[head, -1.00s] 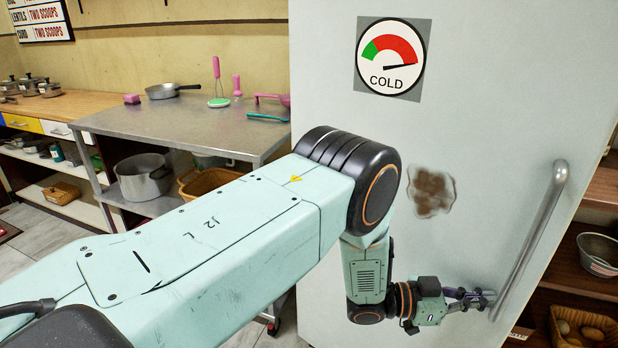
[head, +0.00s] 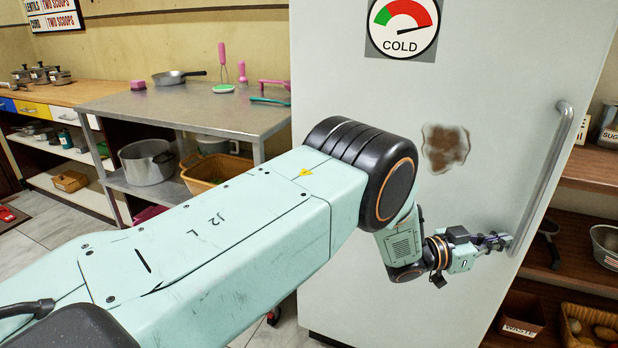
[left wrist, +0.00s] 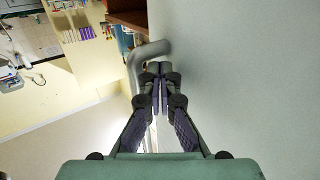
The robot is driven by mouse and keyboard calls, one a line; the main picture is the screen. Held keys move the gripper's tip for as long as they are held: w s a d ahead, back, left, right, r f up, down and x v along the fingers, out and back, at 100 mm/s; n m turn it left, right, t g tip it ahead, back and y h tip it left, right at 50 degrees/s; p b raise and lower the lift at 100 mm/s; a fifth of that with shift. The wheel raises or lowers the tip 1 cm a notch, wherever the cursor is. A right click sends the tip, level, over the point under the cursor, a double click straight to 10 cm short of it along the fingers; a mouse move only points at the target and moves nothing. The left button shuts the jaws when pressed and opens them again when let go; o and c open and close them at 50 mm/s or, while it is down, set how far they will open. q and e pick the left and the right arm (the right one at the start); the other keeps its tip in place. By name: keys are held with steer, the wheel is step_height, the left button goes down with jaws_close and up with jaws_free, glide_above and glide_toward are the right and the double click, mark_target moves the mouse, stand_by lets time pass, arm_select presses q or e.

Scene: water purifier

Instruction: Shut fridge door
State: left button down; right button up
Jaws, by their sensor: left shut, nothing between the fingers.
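The fridge door (head: 480,80) is a large pale grey panel with a round COLD gauge (head: 402,25) and a brown stain (head: 445,148). Its bar handle (head: 548,170) runs along the right side of the door. My left gripper (head: 505,240) is at the lower end of the handle, in front of the door. In the left wrist view the fingers (left wrist: 159,85) are shut with nothing between them. The handle (left wrist: 136,70) lies just past their tips there; I cannot tell if they touch it. The door face (left wrist: 240,70) fills the right of that view. My right gripper does not show.
A steel table (head: 205,108) with a pan (head: 175,78) and pink utensils stands left of the door. A pot (head: 145,165) and a basket (head: 210,175) are below. Wooden shelves (head: 585,170) with a bowl and a basket of food are at right.

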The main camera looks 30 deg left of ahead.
arm_select(q)
steer(key=shift+w+a+r+y+b, duration=0.1)
steer(key=shift+w+r+y+b, duration=0.05)
steer(key=shift+w, duration=0.3)
steer(key=shift+w+r+y+b, duration=0.1)
steer(key=shift+w+y+b, duration=0.05)
steer(key=shift+w, duration=0.25)
steer(key=shift+w+r+t, duration=0.15)
steer(key=shift+w+t, duration=0.05)
steer(key=shift+t, duration=0.1)
